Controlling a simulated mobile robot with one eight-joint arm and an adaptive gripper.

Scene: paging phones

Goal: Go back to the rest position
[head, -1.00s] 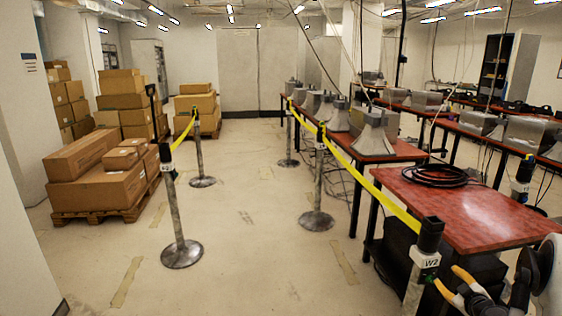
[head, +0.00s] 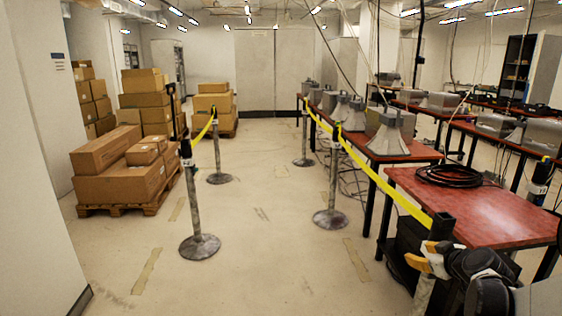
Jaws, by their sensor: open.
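My gripper (head: 426,257) shows at the lower right in the head view, with pale tan fingers and a dark wrist behind them. Its fingers are apart, and I see nothing held between them. It is in front of the nearest barrier post (head: 441,227), hiding part of that post, and beside the near left corner of the red table (head: 480,212). I cannot tell whether it touches the post. My arm fills the lower right corner.
Yellow tape (head: 385,186) runs between posts along the tables at right. Another post (head: 199,247) stands mid-left. Boxes on a pallet (head: 120,181) are at left. A black cable coil (head: 448,175) lies on the red table. The middle floor (head: 262,215) is clear.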

